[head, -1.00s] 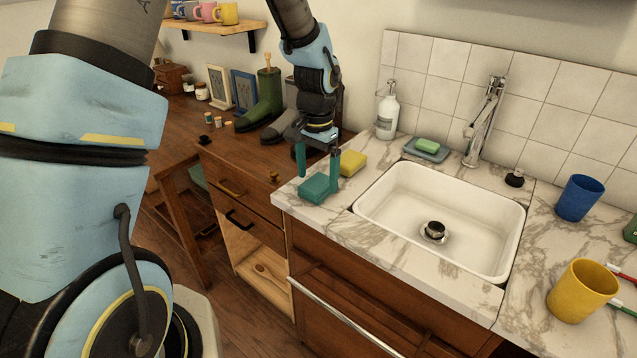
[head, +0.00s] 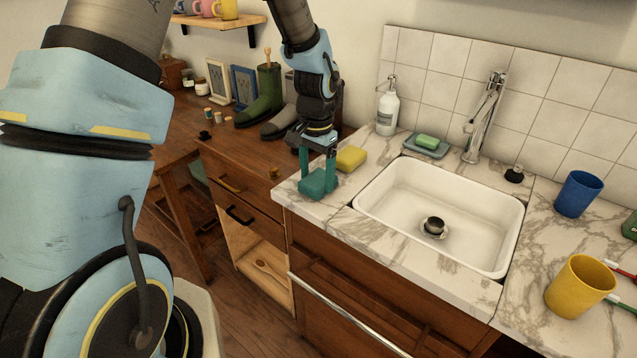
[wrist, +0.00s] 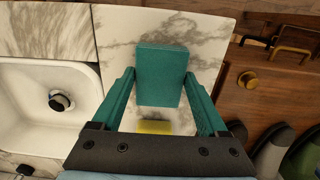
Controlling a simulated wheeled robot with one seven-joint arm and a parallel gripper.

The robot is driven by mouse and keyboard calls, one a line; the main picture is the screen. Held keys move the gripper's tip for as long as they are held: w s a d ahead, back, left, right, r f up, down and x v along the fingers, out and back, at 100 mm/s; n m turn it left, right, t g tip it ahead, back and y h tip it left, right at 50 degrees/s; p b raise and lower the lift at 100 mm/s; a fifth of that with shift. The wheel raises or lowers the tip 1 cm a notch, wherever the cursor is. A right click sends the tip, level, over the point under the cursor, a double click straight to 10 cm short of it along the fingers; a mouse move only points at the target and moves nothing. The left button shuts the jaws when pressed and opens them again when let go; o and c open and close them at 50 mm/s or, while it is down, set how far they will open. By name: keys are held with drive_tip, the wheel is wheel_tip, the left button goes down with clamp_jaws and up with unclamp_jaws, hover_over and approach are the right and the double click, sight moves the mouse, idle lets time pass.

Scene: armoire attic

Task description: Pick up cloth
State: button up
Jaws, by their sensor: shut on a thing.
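The cloth (head: 312,186) is a teal, folded block on the marble counter at the left front corner, left of the sink. It also shows in the wrist view (wrist: 161,74), between the two fingers. My gripper (head: 317,178) points down over the cloth, with one teal finger on each side of it. The gripper is shut on the cloth. The cloth appears to be at counter height; I cannot tell whether it is lifted at all.
A yellow sponge (head: 351,158) lies just behind the cloth. The white sink (head: 470,245) is to the right, with a soap bottle (head: 387,107), soap dish (head: 426,151) and tap (head: 484,120) behind. A wooden cabinet (head: 240,165) with boots stands left.

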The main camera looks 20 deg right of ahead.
sight(317, 180)
drive_tip(key=shift+c, duration=0.7)
drive_tip(key=shift+r, duration=0.1)
wheel_tip(317, 180, up, 10)
drive_tip(key=b, duration=0.2)
drive_tip(key=o, duration=0.8)
drive_tip(key=c, duration=0.6)
drive_tip(key=shift+s, duration=0.1)
drive_tip(key=shift+c, duration=0.2)
